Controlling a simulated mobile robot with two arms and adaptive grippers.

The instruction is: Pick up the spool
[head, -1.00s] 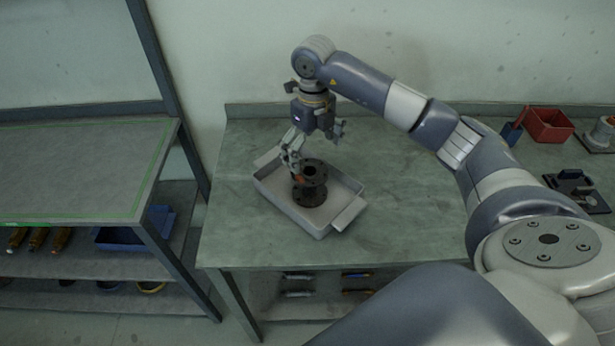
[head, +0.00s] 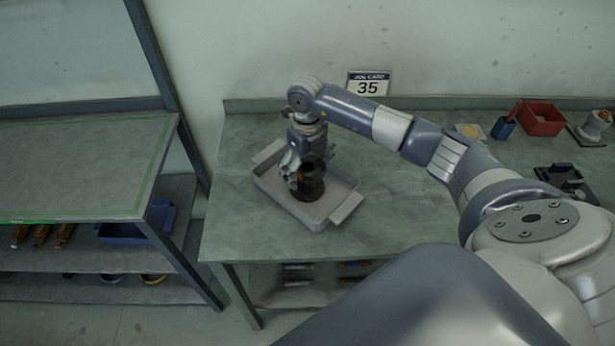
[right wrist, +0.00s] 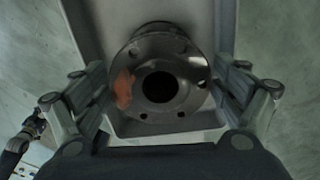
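The spool (head: 311,186) is a dark flanged pipe piece standing upright in a grey tray (head: 335,207) on the green workbench. In the right wrist view the spool (right wrist: 178,112) shows its top flange with bolt holes, a dark bore and an orange-red patch at its left. My right gripper (head: 300,176) is lowered over the spool, hiding part of it. In the right wrist view its two fingers (right wrist: 160,100) are spread on either side of the flange; the left one is close to the flange. My left gripper is not in view.
A red bin (head: 541,118), a small blue holder (head: 503,129) and dark fixtures (head: 561,178) stand at the bench's right. A second table (head: 80,170) stands left. The bench front is clear.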

